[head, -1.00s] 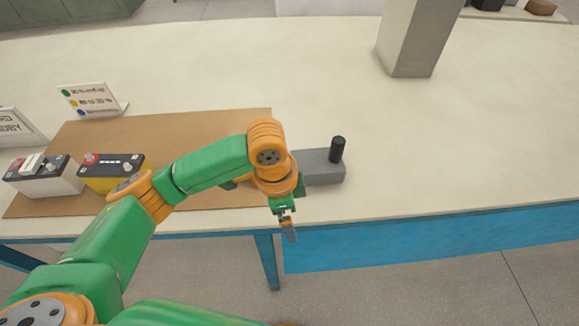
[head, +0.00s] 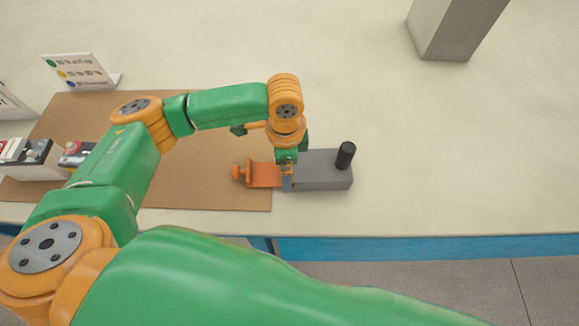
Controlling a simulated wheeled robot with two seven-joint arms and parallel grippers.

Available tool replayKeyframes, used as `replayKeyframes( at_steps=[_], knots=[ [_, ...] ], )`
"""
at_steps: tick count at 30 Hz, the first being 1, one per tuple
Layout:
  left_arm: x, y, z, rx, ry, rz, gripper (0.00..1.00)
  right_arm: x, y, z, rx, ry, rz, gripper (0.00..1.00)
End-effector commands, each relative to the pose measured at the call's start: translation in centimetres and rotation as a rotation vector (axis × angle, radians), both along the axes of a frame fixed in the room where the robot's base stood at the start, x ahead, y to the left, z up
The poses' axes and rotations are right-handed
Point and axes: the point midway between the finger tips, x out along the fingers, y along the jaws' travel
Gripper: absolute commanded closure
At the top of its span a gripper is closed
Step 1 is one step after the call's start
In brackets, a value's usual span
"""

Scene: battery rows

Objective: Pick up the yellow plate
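I see no plate that is clearly yellow. An orange flat piece with a round knob (head: 262,174) lies at the left end of a grey block (head: 322,170), over the right edge of the brown mat. A short black upright cylinder (head: 345,155) stands on the block's right end. My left gripper (head: 287,183) points down where the orange piece meets the block and hides that joint. Its fingers are too small and overlapped to tell whether they are open or shut. My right gripper is not in view.
The brown mat (head: 190,180) lies on a pale table (head: 440,150). Two batteries (head: 35,155) (head: 75,155) are partly hidden by my arm. A small sign (head: 80,72) stands behind them. A grey post (head: 455,25) rises at the back right. The table's right side is clear.

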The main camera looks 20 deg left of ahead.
Motion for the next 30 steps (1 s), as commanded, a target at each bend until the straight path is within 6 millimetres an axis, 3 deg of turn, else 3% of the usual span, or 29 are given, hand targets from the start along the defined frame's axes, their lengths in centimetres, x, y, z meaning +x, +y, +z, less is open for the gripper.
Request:
replayKeyframes(
  at_steps=[8,15,18,26,30],
  knots=[
    [0.0,0.0,-0.9,-0.001,-0.001,-0.002,0.00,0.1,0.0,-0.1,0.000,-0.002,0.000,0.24],
    [0.0,0.0,-0.9,-0.001,-0.001,-0.002,0.62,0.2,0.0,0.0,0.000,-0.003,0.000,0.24],
    [0.0,0.0,-0.9,-0.002,-0.002,-0.002,0.84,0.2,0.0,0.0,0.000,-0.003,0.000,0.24],
    [0.0,0.1,-0.7,-0.002,-0.002,-0.001,0.84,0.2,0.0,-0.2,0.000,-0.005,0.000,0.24],
    [-0.2,0.7,0.6,-0.004,-0.004,-0.001,0.84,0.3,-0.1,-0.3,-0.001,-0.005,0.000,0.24]
  ],
)
